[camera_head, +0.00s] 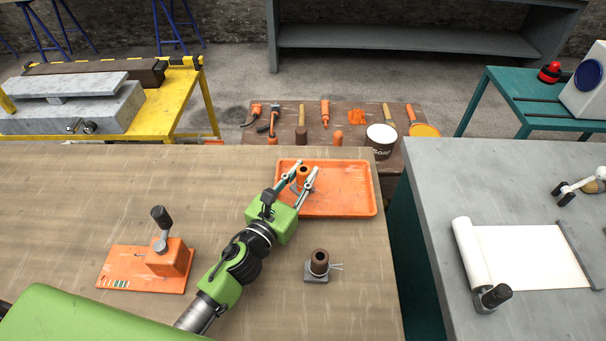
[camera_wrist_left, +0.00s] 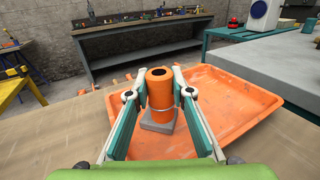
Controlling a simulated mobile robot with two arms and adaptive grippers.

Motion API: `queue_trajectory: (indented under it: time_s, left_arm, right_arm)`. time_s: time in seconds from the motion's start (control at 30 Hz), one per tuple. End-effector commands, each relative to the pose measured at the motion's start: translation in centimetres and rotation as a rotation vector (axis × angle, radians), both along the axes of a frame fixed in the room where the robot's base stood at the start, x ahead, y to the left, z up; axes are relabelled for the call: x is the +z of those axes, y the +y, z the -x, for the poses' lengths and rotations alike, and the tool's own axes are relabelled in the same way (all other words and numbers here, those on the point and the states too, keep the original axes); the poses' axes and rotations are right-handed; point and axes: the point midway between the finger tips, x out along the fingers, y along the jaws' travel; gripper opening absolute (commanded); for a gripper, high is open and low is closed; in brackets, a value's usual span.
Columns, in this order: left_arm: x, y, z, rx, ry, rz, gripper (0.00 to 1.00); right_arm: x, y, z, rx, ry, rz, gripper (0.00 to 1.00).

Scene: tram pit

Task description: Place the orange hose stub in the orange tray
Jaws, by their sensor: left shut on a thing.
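The orange hose stub (camera_head: 303,172) is a short upright orange tube with a dark hole in its top. In the left wrist view the hose stub (camera_wrist_left: 159,92) has a grey square base and a thin wire around its lower part. My left gripper (camera_head: 305,177) is shut on it, one finger on each side, over the left part of the orange tray (camera_head: 350,206). The tray (camera_wrist_left: 245,93) is shallow with a raised rim. I cannot tell whether the base touches the tray floor. My right gripper is not in view.
A brown stub on a grey base (camera_head: 318,265) stands in front of the tray. An orange block device with a black-knobbed lever (camera_head: 168,258) stands at left. The tray's right part is empty.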

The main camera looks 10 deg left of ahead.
Motion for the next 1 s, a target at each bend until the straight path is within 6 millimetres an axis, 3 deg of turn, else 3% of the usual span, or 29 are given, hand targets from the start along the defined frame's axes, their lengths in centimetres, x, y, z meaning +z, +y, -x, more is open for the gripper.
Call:
queue_trajectory:
  time_s: [0.27, 0.3, 0.33, 0.77, 1.0]
  left_arm:
    - [-0.3, 0.0, 0.0, 0.000, -0.002, -0.002, 0.00]
    - [-0.2, 0.0, 0.0, 0.000, -0.002, -0.002, 0.31]
    - [-0.2, 0.0, 0.0, 0.000, -0.002, -0.002, 0.38]
    - [0.3, 0.0, 0.0, 0.000, -0.001, 0.000, 0.38]
    - [-0.3, 1.0, 3.8, -0.001, 0.002, -0.001, 0.38]
  right_arm:
    - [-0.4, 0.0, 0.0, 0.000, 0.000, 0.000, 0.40]
    - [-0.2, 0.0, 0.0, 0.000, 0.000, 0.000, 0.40]
    - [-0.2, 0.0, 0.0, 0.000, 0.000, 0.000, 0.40]
    - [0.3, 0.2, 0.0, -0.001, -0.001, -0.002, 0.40]
    - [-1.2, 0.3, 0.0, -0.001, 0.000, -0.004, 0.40]
